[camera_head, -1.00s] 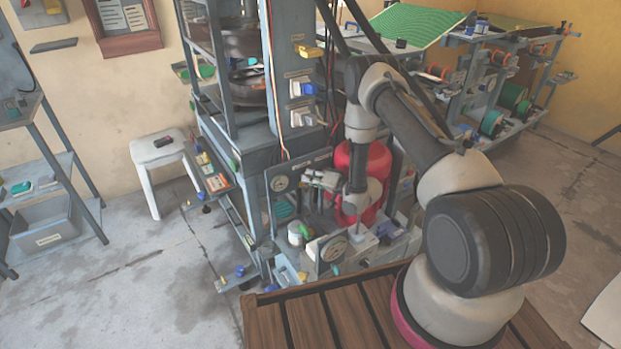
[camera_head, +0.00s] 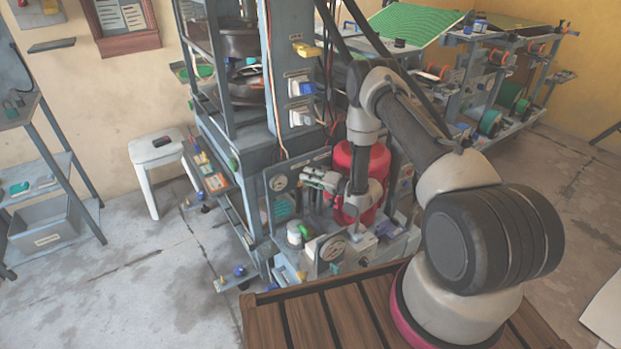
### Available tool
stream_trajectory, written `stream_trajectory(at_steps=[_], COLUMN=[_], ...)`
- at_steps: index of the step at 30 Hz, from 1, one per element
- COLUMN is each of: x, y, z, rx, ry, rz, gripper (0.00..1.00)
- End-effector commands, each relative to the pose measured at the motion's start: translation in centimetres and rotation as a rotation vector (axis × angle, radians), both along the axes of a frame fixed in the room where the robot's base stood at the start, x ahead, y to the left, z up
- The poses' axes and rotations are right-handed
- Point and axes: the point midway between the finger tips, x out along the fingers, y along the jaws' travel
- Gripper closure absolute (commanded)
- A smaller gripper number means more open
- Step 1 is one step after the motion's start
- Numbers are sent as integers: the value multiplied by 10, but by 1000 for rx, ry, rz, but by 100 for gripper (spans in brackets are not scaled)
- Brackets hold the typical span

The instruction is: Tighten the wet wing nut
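My gripper (camera_head: 312,180) is in front of the press's lower panel, left of the red tank (camera_head: 360,180) and above the bench-like lower deck of the press. It points left, and its fingers are too small to tell whether they are open or shut. I cannot pick out the wet wing nut for certain. Small coloured knobs or fittings show on the press, among them a teal one (camera_head: 337,268) below the front gauge (camera_head: 332,249) and a blue one (camera_head: 240,270) low at the left. I cannot see any wetness on them.
The press frame (camera_head: 292,130) stands close behind my gripper, with a round gauge (camera_head: 278,183) on its panel. A white jar (camera_head: 294,233) stands below. A white stool (camera_head: 157,150) and grey shelf (camera_head: 50,190) are left. The floor between is open.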

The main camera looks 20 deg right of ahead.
Motion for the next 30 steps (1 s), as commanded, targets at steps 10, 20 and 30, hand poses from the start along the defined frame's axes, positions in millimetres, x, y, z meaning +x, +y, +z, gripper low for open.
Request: stream_trajectory(at_steps=[10,20,30], x=[-4,-46,-58], y=[-3,-37,-45], z=[1,11,14], rx=[0,0,0], ry=[0,1,-1], rz=[1,-2,2], gripper=[69,69,69])
